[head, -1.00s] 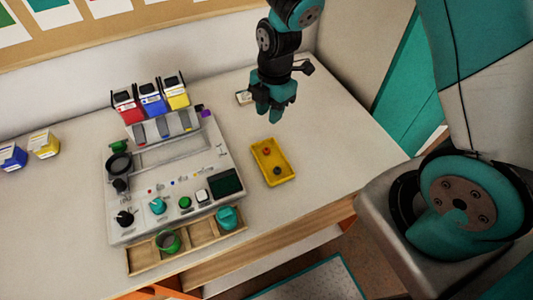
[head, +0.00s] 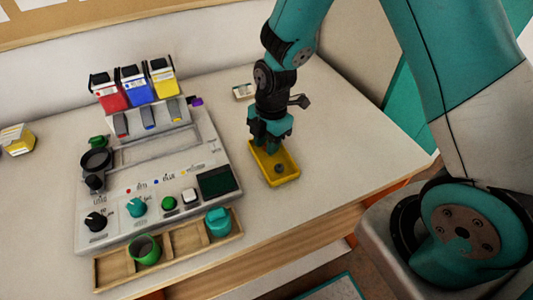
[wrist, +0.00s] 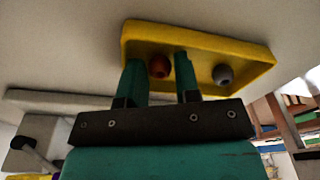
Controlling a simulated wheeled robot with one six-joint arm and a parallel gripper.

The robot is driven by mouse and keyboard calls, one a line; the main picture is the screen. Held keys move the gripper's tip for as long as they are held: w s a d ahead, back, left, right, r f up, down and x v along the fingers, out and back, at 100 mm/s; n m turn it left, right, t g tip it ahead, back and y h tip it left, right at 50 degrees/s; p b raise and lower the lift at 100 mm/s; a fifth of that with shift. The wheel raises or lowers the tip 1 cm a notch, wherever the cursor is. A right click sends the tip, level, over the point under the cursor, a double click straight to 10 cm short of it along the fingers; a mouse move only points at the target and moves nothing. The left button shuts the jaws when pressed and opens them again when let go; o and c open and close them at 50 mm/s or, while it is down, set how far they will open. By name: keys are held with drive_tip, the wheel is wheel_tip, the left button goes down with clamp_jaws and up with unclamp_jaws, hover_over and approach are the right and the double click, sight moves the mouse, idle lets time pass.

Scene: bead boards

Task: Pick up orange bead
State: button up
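The orange bead (wrist: 159,66), reddish-orange and round, lies in the yellow tray (wrist: 135,32) in the wrist view. My gripper (wrist: 158,60) is open, with one teal finger on each side of the bead in that view; I cannot tell whether they touch it. A gap shows between the fingers. In the head view my gripper (head: 269,143) is over the far end of the yellow tray (head: 288,180) and hides the orange bead. A dark grey bead (head: 278,168) lies near the tray's front half; it also shows to the right in the wrist view (wrist: 222,75).
A grey machine (head: 150,165) with knobs and a dark screen stands left of the tray. Red, blue and yellow containers (head: 133,88) sit at its back. A wooden tray (head: 180,246) with cups lies in front. The table right of the yellow tray is clear.

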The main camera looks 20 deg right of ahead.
clamp_jaws()
drive_tip(key=shift+r, duration=0.1)
